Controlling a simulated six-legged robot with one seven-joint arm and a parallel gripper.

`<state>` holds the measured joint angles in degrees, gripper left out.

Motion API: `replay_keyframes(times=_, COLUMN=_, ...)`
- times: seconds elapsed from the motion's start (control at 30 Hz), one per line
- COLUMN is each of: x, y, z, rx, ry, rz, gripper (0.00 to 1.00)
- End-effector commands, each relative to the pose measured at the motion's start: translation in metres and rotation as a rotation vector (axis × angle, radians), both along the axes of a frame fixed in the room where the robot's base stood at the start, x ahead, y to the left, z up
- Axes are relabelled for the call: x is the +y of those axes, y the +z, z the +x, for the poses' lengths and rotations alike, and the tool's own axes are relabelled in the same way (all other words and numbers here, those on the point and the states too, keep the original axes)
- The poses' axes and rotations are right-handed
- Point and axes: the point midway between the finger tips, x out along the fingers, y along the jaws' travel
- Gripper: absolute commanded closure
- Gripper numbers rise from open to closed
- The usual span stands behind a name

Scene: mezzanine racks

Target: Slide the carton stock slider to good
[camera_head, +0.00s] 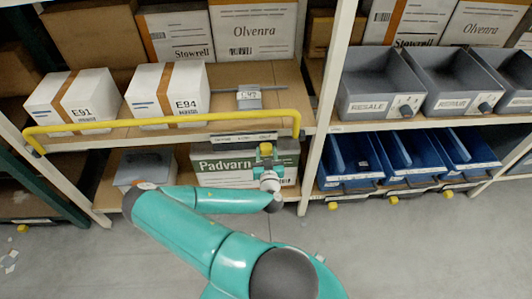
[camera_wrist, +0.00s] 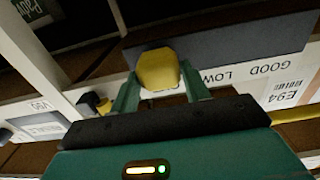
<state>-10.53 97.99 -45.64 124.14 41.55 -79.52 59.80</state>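The slider's yellow knob (camera_wrist: 158,70) sits at the left part of a dark grey plate (camera_wrist: 245,45) in the wrist view. In the head view the knob (camera_head: 265,149) is on the front edge below the upper left shelf, above the Padvarn carton. My gripper (camera_wrist: 160,80) has one green finger on each side of the knob, very close to it; whether both fingers press on it is unclear. In the head view my gripper (camera_head: 269,178) is just below the knob.
White cartons E91 (camera_head: 75,99) and E94 (camera_head: 168,95) stand on the shelf behind a yellow rail (camera_head: 165,124). The Padvarn carton (camera_head: 222,169) is behind my gripper. Grey bins (camera_head: 377,87) and blue bins (camera_head: 352,160) fill the right rack. The floor is open.

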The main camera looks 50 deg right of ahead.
Motion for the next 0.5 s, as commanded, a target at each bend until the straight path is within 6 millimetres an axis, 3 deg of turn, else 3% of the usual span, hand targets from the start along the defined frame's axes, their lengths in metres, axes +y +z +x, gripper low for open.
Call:
replay_keyframes(times=0.03, x=0.0, y=0.0, z=0.0, rx=0.0, ry=0.0, rz=0.0, gripper=0.64)
replay_keyframes(times=0.2, x=0.0, y=0.0, z=0.001, rx=0.0, ry=-0.001, rz=0.0, gripper=0.97)
replay_keyframes(times=0.5, x=0.01, y=0.0, z=0.015, rx=-0.002, ry=0.0, rz=0.002, gripper=0.97)
